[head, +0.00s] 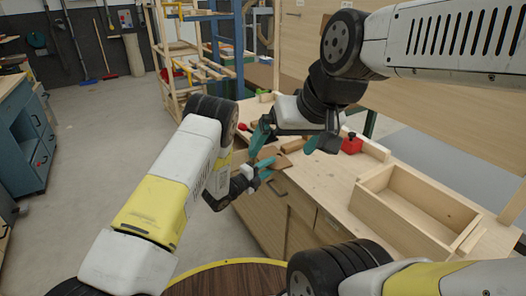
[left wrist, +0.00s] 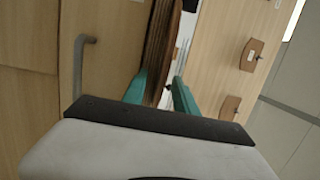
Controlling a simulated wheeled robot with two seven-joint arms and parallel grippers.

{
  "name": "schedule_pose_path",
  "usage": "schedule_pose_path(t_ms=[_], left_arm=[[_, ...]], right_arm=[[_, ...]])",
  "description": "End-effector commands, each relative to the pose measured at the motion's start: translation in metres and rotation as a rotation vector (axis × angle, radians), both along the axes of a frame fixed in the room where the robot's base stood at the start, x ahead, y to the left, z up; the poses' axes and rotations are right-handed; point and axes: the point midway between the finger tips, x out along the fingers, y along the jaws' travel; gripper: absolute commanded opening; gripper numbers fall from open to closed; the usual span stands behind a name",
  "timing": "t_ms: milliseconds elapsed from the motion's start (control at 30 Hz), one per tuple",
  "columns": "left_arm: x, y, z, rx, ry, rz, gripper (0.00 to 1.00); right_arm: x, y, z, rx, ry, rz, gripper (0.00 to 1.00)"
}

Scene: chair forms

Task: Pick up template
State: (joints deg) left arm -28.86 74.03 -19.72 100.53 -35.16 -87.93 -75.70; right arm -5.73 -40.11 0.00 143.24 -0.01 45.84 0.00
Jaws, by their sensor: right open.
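I cannot pick out the template for sure. A flat brown piece (head: 268,154) lies at the near left edge of the workbench, partly hidden by my grippers. My left gripper (head: 268,168) is beside that edge, its teal fingers apart. The left wrist view shows the same fingers (left wrist: 160,90) apart, with a dark brown wooden piece (left wrist: 160,45) showing between and beyond them; contact is unclear. My right gripper (head: 288,145) is open above the bench, fingers pointing down, one close to the brown piece.
The workbench (head: 325,180) carries an open wooden box (head: 415,210) and a red object (head: 352,143). Drawers with a handle (left wrist: 86,65) are close to my left gripper. Brown blocks (left wrist: 251,55) sit on a pale panel. A blue cabinet (head: 25,140) stands left; the floor between is clear.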

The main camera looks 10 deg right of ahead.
Motion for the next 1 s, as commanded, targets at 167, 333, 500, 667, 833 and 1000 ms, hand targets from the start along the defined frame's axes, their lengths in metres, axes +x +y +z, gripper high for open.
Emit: schedule_pose_path(t_ms=[167, 333, 500, 667, 833, 1000], left_arm=[[0.0, 0.0, 0.0, 0.0, 0.0, 0.0, 0.31], [0.0, 0.0, 0.0, 0.0, 0.0, 0.0, 0.0], [0.0, 0.0, 0.0, 0.0, 0.0, 0.0, 0.0], [0.0, 0.001, 0.0, 0.0, 0.0, 0.0, 0.0], [0.0, 0.0, 0.005, 0.0, -0.001, 0.0, 0.0], [0.0, 0.001, 0.022, -0.001, -0.002, 0.0, 0.0]], right_arm=[[0.0, 0.0, 0.0, 0.0, 0.0, 0.0, 1.0], [0.0, 0.0, 0.0, 0.0, 0.0, 0.0, 1.0], [0.0, 0.0, 0.0, 0.0, 0.0, 0.0, 1.0], [0.0, 0.0, 0.0, 0.0, 0.0, 0.0, 1.0], [0.0, 0.0, 0.0, 0.0, 0.0, 0.0, 1.0], [0.0, 0.0, 0.0, 0.0, 0.0, 0.0, 1.0]])
